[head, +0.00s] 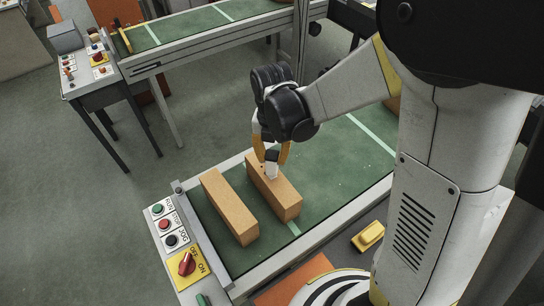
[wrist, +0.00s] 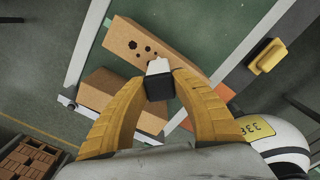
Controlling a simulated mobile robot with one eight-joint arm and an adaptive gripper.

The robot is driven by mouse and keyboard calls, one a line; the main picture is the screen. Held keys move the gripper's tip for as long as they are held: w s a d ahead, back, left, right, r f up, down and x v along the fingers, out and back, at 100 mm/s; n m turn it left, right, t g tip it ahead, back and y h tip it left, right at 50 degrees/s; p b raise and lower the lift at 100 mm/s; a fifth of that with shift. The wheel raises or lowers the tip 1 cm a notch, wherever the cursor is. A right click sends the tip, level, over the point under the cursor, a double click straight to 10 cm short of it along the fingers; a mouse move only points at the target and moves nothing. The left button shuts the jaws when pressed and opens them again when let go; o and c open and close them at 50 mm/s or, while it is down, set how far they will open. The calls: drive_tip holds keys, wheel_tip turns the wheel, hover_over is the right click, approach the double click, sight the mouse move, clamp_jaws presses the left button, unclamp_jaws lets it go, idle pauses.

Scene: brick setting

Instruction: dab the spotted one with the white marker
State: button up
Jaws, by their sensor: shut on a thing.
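My gripper (head: 271,150) points down over the right-hand brick (head: 276,192) on the green conveyor belt. Its yellow fingers (wrist: 158,88) are shut on the white marker (wrist: 158,68), which has a dark body and a white end. The spotted brick (wrist: 185,62) has several dark spots on its face in the wrist view. The marker's white end overlaps this brick's edge, close to the spots; whether it touches cannot be told. A plain brick (head: 229,207) lies parallel on the left, also in the wrist view (wrist: 105,92).
The conveyor belt (head: 325,180) has a pale rail. A control panel (head: 170,238) with buttons and a red switch (head: 187,263) stands at its near left end. A yellow object (head: 368,236) lies to the right. Another conveyor (head: 185,38) runs behind. Stacked bricks (wrist: 28,158) show low left.

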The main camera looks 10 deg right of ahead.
drive_tip(key=shift+r+p, duration=1.8)
drive_tip(key=shift+r, duration=1.1)
